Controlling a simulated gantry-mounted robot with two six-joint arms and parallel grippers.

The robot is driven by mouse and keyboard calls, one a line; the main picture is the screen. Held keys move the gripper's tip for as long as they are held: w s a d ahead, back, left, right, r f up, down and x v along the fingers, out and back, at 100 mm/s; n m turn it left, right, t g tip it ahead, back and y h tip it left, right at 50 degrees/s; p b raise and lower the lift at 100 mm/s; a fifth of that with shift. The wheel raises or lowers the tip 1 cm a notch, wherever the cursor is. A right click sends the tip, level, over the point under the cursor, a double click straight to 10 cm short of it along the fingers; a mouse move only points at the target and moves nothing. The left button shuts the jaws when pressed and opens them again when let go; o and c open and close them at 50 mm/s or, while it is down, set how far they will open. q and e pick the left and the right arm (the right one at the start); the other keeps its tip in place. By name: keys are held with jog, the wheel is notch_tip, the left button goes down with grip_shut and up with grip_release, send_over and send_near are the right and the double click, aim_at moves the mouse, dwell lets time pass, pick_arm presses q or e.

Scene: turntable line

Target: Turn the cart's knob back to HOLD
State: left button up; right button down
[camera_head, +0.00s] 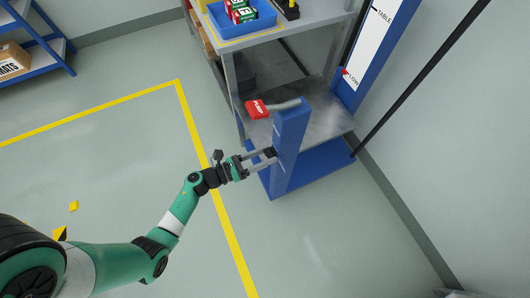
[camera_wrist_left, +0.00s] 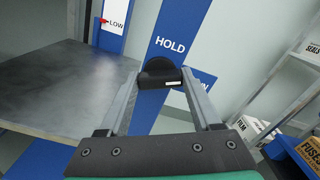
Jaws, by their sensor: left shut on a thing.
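The cart's knob (camera_wrist_left: 160,72) is black and round with a small white mark, and sits on a blue post (camera_head: 290,132). In the left wrist view the white word HOLD (camera_wrist_left: 170,45) is on the blue face just above the knob. A second label (camera_wrist_left: 204,80), ending in "WN", is partly hidden behind a finger at right. My left gripper (camera_head: 271,157) is at the post, its fingers shut on the knob from both sides. I cannot tell which label the mark points to. My right gripper is not in view.
A red PUMP pedal (camera_head: 257,109) is beside the post. A blue column (camera_head: 375,50) marked TABLE and LOW stands behind. The floor (camera_head: 130,130) in front is open.

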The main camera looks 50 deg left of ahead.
pick_arm(q)
jog(key=n+p, duration=0.2)
jog(key=n, duration=0.4)
jog(key=shift+r+n, duration=0.1)
jog(key=shift+n, duration=0.2)
jog(key=n+p, duration=0.1)
jog(key=n, duration=0.2)
jog(key=shift+p, duration=0.35)
jog(key=shift+n+p, duration=0.4)
jog(key=shift+n, duration=1.3)
jog(key=o, duration=1.4)
